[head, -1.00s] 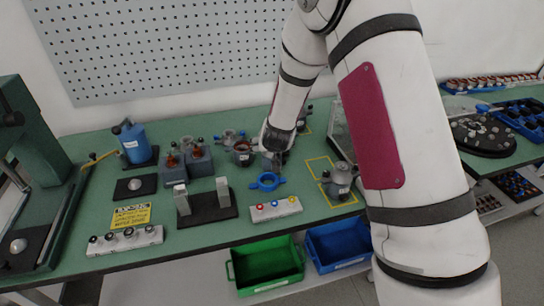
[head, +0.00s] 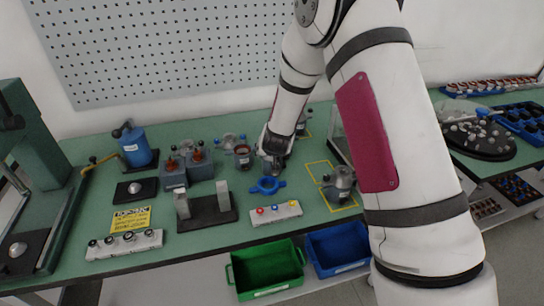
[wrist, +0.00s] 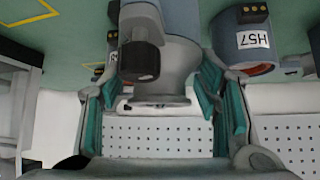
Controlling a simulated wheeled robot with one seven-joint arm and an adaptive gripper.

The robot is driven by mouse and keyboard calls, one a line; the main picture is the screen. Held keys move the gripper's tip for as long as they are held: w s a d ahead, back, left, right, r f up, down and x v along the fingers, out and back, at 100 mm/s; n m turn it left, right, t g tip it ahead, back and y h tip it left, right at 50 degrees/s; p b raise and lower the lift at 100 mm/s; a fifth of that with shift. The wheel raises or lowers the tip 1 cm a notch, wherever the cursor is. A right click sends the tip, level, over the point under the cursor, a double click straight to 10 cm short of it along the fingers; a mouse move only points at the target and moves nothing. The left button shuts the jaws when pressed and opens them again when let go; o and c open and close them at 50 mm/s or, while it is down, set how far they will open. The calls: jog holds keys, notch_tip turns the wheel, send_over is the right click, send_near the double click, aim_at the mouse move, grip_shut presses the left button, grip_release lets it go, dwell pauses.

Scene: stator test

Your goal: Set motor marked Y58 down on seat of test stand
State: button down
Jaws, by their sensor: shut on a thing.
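My gripper (head: 274,152) is at the back middle of the bench in the head view. In the wrist view my gripper (wrist: 160,84) has its teal pads on both sides of a grey-blue motor (wrist: 172,75) with a dark round knob on its side. The held motor (head: 272,168) shows only partly below the fingers in the head view. No Y58 mark can be read on it. A black base with two grey uprights (head: 208,217) stands at the front middle; it may be the test stand, but I cannot tell for sure.
A white block with coloured buttons (head: 275,213) and another motor (head: 341,183) are nearby. Green (head: 266,270) and blue (head: 338,246) bins sit below the edge.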

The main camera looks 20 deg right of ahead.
notch_tip(320, 180, up, 9)
jog(key=shift+r, duration=0.15)
jog(key=shift+s+d+r, duration=0.1)
jog(key=shift+s+r, duration=0.05)
jog(key=shift+r, duration=0.1)
jog(key=shift+s+d, duration=0.2)
jog(key=shift+s, duration=0.1)
jog(key=s+f+n+y, duration=0.1)
jog(key=s+f+n, duration=0.1)
jog(key=s, duration=0.9)
jog(key=shift+s+a+f+y, duration=0.35)
jog(key=shift+s+y, duration=0.05)
